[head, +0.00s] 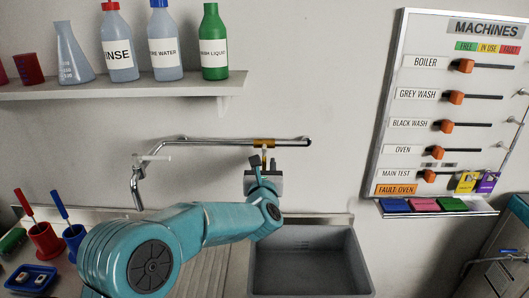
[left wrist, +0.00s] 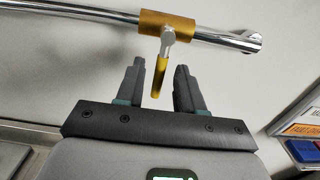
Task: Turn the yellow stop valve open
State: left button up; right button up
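The yellow stop valve (head: 263,143) sits on the chrome wall pipe above the sink. In the left wrist view its brass-yellow body (left wrist: 167,22) is around the pipe, and its yellow lever (left wrist: 161,74) hangs down. My left gripper (head: 263,166) is raised to the valve from below. In the left wrist view its two dark fingers (left wrist: 160,82) are apart, one on each side of the lever, with gaps on both sides. The lever's tip lies between the fingertips, and nothing is gripped. My right gripper is not in view.
The chrome pipe (head: 210,141) runs along the wall to a tap (head: 139,185) at the left. A grey sink (head: 305,268) lies below. A bottle shelf (head: 120,90) is above left, and a machines board (head: 450,110) is at right. Cups with brushes (head: 45,240) stand at lower left.

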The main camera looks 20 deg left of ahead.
aim_at(264, 164)
pick_arm(q)
jog(key=p+x, duration=0.1)
jog(key=x, duration=0.2)
jog(key=shift+w+a+f, duration=0.1)
jog(key=shift+w+a, duration=0.05)
jog(key=shift+w, duration=0.2)
grip_shut()
jog(key=n+b, duration=0.1)
jog(key=b, duration=0.3)
jog(key=d+n+b, duration=0.1)
jog(key=n+b, duration=0.1)
jog(key=b, duration=0.1)
jog(key=n+b, duration=0.1)
jog(key=b, duration=0.3)
jog(key=shift+w+d+n+b, duration=0.2)
jog(key=shift+d+n+b, duration=0.15)
jog(key=shift+n, duration=0.05)
jog(key=shift+w+d+r+n+b, duration=0.1)
jog(key=shift+d+r+n+b, duration=0.1)
jog(key=shift+n+b, duration=0.4)
jog(key=shift+w+d+r+n+b, duration=0.1)
jog(key=shift+d+r+n+b, duration=0.1)
jog(key=shift+n+b, duration=0.35)
jog(key=shift+r, duration=0.1)
jog(key=shift+a, duration=0.1)
